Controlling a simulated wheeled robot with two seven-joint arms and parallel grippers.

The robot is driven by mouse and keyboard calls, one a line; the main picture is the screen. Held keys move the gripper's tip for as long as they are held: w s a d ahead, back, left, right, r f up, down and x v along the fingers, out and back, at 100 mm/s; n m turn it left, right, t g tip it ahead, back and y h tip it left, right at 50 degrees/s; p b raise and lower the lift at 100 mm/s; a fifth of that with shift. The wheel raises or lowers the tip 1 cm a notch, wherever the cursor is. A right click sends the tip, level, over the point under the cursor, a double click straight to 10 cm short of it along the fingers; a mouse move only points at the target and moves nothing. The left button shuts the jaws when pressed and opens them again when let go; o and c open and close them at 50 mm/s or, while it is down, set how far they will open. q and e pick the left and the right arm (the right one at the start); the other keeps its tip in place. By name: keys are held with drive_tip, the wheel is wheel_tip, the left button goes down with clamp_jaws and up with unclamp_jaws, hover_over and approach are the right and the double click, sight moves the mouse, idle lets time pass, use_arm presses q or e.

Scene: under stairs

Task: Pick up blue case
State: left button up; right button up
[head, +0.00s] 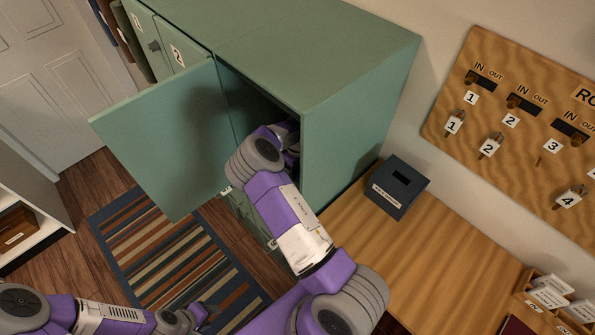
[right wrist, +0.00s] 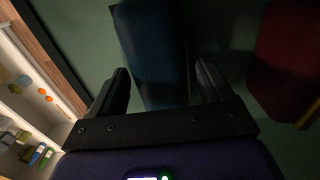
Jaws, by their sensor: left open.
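The blue case (right wrist: 155,50) stands upright in the dark locker compartment, in the middle of the right wrist view. My right gripper (right wrist: 162,72) has one finger on each side of the case's lower part, with narrow dark gaps showing, so it looks open around it. In the head view my right arm reaches through the open green locker door (head: 165,140), and the gripper and case are hidden inside. My left gripper (head: 203,316) is open and empty, low over the striped rug.
A red case (right wrist: 285,60) stands to the right of the blue one. The green locker's side wall (head: 355,125) is close to my right arm. A dark slotted box (head: 397,190) sits on the wooden desk (head: 440,255). A white shelf (head: 25,185) stands at left.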

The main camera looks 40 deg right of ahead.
drive_tip(key=c, duration=0.8)
wheel_tip(320, 180, up, 10)
drive_tip(key=shift+r, duration=0.1)
